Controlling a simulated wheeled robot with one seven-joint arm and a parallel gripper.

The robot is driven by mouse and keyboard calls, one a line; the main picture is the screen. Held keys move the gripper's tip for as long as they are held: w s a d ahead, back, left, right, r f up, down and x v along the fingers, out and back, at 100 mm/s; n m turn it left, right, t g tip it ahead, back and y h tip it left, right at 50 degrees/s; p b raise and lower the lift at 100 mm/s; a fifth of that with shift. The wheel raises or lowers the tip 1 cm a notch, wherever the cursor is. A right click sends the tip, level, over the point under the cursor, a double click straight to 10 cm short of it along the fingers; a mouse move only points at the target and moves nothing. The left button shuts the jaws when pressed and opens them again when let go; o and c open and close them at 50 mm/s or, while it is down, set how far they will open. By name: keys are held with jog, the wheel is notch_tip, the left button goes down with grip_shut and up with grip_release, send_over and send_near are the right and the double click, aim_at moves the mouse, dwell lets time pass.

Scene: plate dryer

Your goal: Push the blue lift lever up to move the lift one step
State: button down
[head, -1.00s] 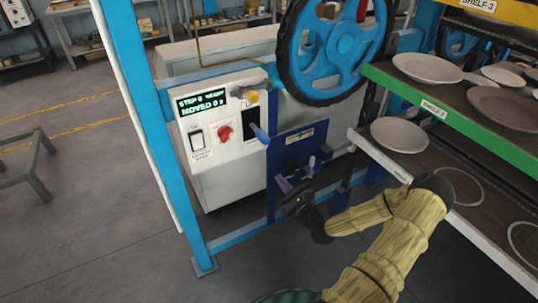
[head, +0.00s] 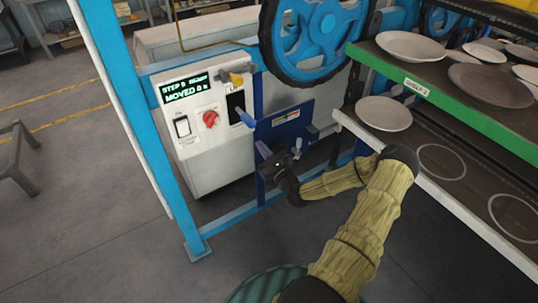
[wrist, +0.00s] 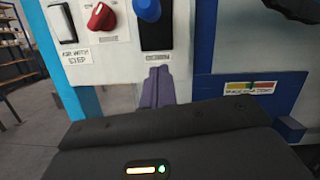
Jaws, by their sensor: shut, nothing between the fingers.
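The blue lift lever (head: 246,118) sticks out from a black slot on the white control panel. Its rounded blue knob also shows at the top of the wrist view (wrist: 148,9), above the slot's lower end. My gripper (head: 262,150) is shut and empty, just below and slightly right of the lever in the head view. In the wrist view its purple-grey fingers (wrist: 157,88) point at the panel below the slot, with a visible gap to the knob. The green display (head: 186,89) reads something like step 0, ready, moved 0.
A blue plate (head: 285,126) adjoins the panel. Shelves with plates (head: 384,113) stand right, a blue post (head: 130,125) left.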

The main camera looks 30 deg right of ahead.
aim_at(244, 116)
jog(key=w+r, duration=0.1)
jog(key=w+r+p, duration=0.1)
jog(key=r, duration=0.1)
jog(key=w+r, duration=0.1)
jog(key=shift+a+r+p, duration=0.35)
jog(key=shift+a+p, duration=0.05)
jog(key=shift+w, duration=0.1)
